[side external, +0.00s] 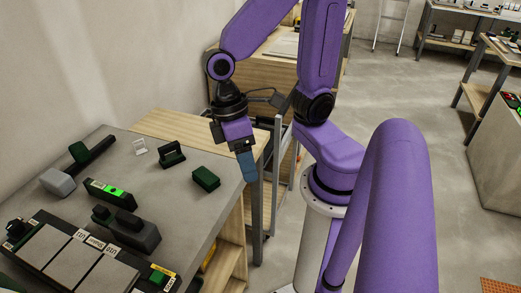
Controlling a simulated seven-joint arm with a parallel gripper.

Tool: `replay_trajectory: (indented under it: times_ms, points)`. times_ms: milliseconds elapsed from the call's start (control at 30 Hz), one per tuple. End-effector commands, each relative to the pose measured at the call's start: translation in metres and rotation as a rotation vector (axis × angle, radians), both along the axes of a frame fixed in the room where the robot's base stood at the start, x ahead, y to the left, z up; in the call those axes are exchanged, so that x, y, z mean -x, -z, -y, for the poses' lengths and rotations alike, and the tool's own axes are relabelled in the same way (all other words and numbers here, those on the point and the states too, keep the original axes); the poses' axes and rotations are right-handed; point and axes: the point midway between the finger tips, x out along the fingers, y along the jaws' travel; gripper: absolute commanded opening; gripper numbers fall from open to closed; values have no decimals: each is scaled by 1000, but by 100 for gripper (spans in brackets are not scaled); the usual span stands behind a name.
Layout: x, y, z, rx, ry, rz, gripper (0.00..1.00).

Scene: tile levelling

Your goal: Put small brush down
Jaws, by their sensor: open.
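My gripper (232,140) is above the right part of the grey worktop (178,205), near its right edge. Its jaws are open. A blue-grey piece (247,167) shows just below the right finger, at the table edge; I cannot tell whether it is the small brush or touches the finger. A dark green block (206,179) lies on the worktop below and left of the gripper, apart from it. A dark green and black handled tool (172,154) stands farther left. I cannot tell for certain which item is the small brush.
A small white item (140,147) and a grey-headed mallet (57,182) lie at the back left. A device with a lit green display (111,193) and a dark grey tool (132,232) lie nearer, beside grey tiles (68,262). The worktop's wooden strip (180,125) is clear.

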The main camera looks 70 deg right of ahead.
Motion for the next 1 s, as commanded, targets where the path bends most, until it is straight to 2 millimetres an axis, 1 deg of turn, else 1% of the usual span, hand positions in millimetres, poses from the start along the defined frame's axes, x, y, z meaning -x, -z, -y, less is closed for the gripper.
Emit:
replay_trajectory:
  times_ms: [33,100,200,333,467,1000]
  points:
    - [7,-2,6,-8,-90,52,59]
    - [13,-5,14,-13,-205,116,59]
    - [19,-7,21,-23,-333,189,59]
    - [23,-9,26,-29,-431,242,59]
    - [24,-10,27,-32,-463,260,59]
    - [24,-10,27,-31,-459,259,59]
